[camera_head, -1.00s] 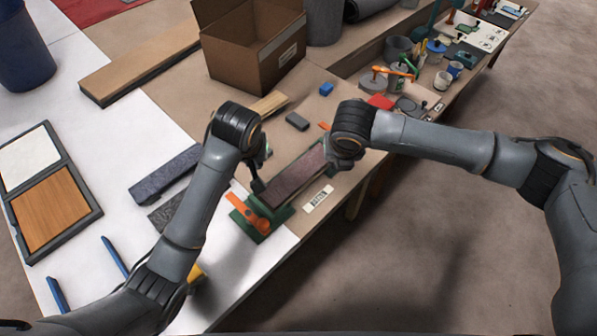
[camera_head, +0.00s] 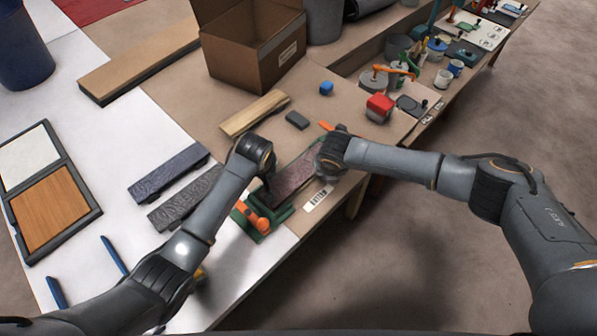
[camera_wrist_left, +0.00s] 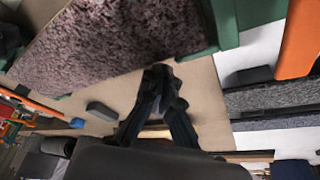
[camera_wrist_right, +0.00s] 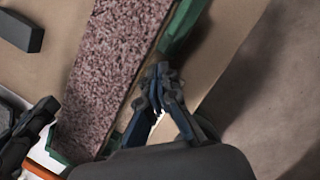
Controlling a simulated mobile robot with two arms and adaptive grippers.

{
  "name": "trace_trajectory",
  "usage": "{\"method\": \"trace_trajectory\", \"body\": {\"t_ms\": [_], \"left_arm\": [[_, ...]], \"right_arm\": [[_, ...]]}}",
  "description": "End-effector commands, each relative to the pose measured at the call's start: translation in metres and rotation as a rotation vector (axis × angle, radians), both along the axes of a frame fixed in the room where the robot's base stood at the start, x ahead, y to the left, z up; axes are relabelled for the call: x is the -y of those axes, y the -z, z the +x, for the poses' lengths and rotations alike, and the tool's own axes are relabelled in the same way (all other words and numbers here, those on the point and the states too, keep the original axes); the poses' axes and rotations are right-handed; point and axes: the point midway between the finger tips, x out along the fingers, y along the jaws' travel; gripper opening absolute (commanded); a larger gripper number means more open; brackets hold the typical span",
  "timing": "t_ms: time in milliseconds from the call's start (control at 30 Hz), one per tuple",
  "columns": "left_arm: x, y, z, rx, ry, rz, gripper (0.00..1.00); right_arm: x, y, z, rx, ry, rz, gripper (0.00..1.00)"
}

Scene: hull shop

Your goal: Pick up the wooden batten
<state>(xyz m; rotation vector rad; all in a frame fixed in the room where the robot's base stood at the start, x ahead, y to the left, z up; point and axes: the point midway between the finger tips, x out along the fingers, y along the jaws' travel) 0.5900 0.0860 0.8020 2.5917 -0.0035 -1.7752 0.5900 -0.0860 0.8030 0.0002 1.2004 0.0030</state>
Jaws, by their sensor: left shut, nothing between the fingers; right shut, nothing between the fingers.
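A short pale wooden strip (camera_head: 254,113), which looks like the batten, lies on the brown bench top beyond my left wrist. A speckled reddish-brown strip (camera_head: 292,178) lies in a green holder (camera_head: 284,216) with orange handles, between my two grippers. It also shows large in the left wrist view (camera_wrist_left: 110,40) and the right wrist view (camera_wrist_right: 108,70). My left gripper (camera_wrist_left: 163,78) is shut and empty beside this strip. My right gripper (camera_wrist_right: 160,75) is shut and empty along its other side. Both fingertips are largely hidden in the head view.
A cardboard box (camera_head: 246,62) and a long wooden plank (camera_head: 140,62) stand farther back. Two dark textured strips (camera_head: 168,172) lie left of my left wrist. The bench's front edge runs close by.

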Motion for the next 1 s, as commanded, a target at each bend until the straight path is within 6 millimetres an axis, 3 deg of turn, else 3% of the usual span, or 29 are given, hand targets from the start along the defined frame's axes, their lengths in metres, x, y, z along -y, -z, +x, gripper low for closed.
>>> {"method": "trace_trajectory", "body": {"t_ms": [467,1000], "left_arm": [[0.006,0.000,0.000,-0.001,-0.002,0.002,0.00],[0.031,0.000,-0.001,-0.002,0.002,-0.006,0.00]], "right_arm": [[-0.006,0.000,0.000,-0.001,0.003,-0.002,0.00],[-0.032,-0.001,-0.001,0.000,-0.003,0.007,0.00]]}}
